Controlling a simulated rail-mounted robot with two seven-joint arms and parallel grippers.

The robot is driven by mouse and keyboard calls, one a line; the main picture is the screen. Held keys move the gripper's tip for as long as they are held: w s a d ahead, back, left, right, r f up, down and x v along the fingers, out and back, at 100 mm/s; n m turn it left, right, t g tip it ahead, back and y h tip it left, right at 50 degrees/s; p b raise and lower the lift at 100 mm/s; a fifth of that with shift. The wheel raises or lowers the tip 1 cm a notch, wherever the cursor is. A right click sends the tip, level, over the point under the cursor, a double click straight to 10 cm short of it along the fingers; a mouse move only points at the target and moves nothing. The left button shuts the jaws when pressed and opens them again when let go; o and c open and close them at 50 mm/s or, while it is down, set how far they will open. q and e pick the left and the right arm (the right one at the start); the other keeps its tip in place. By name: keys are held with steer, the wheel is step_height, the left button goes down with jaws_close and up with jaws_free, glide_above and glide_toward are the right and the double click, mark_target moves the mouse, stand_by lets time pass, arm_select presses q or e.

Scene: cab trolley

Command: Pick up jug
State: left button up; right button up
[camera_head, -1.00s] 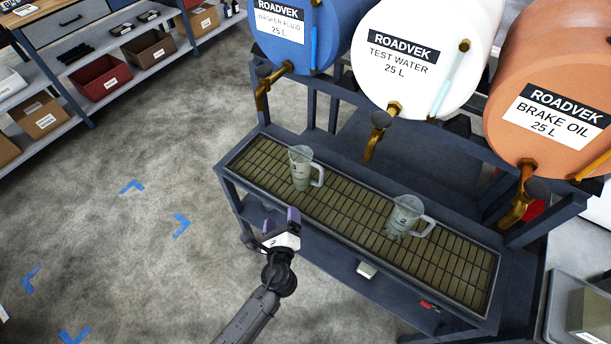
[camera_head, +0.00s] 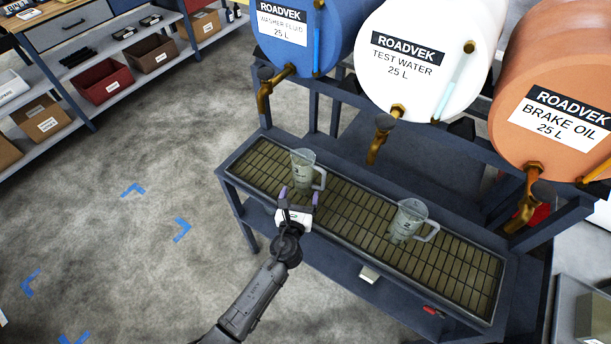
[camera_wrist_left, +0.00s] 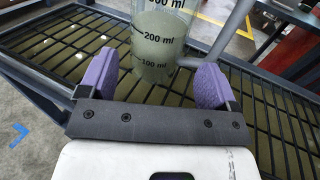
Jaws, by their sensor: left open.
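Two clear measuring jugs with handles stand upright on the trolley's slatted drip tray (camera_head: 345,215). The left jug (camera_head: 304,172) is under the blue drum's side of the tray, and the right jug (camera_head: 408,222) is farther along it. My left gripper (camera_head: 299,196) is open, just in front of the left jug. In the left wrist view the jug (camera_wrist_left: 158,45) stands ahead, between the lines of the two purple fingers (camera_wrist_left: 153,78), with greyish liquid and millilitre marks. Its handle is on the right side. My right gripper is not in view.
A blue drum (camera_head: 290,35), a white drum (camera_head: 415,80) and an orange drum (camera_head: 550,120) lie above the tray. Their brass taps (camera_head: 378,140) hang over its back edge. Shelves with boxes (camera_head: 98,82) stand at the left. The floor (camera_head: 130,240) between is mostly clear.

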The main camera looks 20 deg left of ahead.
mark_target(301, 185)
arm_select(q)
steer(key=shift+w+a+r+b, duration=0.1)
steer(key=shift+w+a+b, duration=0.1)
steer(key=shift+w, duration=0.8)
steer(key=shift+w+a+r+b, duration=0.1)
steer(key=shift+w+a+b, duration=0.15)
steer(key=shift+w, duration=0.75)
steer(key=shift+w+a+b, duration=0.15)
steer(key=shift+w+b, duration=0.05)
steer(key=shift+w, duration=0.8)
steer(key=shift+c, duration=0.4)
steer(key=c, duration=0.7)
steer(key=shift+o, duration=0.2)
steer(key=shift+r, duration=0.1)
